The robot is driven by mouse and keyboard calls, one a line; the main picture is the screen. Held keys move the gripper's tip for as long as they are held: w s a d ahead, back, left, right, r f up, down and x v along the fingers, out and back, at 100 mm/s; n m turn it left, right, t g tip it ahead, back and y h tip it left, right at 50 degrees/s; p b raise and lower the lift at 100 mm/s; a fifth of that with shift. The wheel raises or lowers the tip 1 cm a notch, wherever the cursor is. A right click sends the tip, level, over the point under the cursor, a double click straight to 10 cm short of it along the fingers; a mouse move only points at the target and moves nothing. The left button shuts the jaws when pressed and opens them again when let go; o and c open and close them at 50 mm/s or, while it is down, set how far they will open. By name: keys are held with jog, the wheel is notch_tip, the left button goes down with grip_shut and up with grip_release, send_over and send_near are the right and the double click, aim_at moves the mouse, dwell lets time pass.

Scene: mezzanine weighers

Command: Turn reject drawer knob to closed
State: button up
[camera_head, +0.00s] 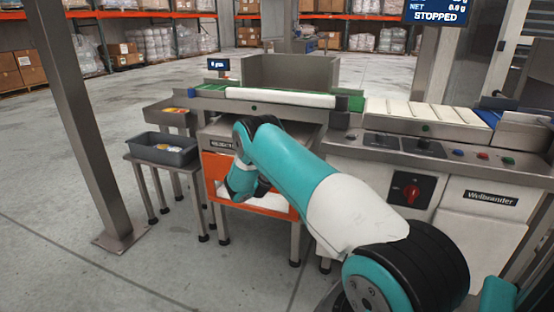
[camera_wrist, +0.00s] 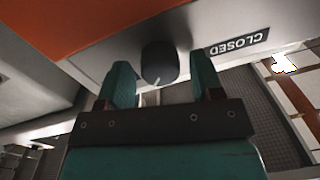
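The reject drawer knob (camera_wrist: 158,58) is a round dark knob on a pale panel below an orange face in the wrist view. A light pointer line on it points down in the picture, away from the CLOSED label (camera_wrist: 240,45), which reads upside down to its right. My gripper (camera_wrist: 161,72) is open, one teal finger on each side of the knob. Gaps show between the fingers and the knob; I cannot tell how deep they reach. In the head view my arm covers the knob and part of the orange reject cabinet (camera_head: 275,203).
A grey bin (camera_head: 163,149) stands on a small stand left of the cabinet. A belt conveyor (camera_head: 280,98) runs above it. A red rotary switch (camera_head: 411,191) is on the white machine at right. A steel post (camera_head: 75,110) stands at left, with open floor around it.

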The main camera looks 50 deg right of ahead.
jog(key=c, duration=0.8)
jog(key=shift+o, duration=0.2)
jog(key=shift+n, duration=0.3)
jog(key=n, duration=1.6)
jog(key=shift+w+a+f+n+g+b, duration=0.1)
jog(key=shift+w+a+n+g+b, duration=0.05)
jog(key=shift+n+g+b, duration=0.2)
jog(key=o, duration=0.9)
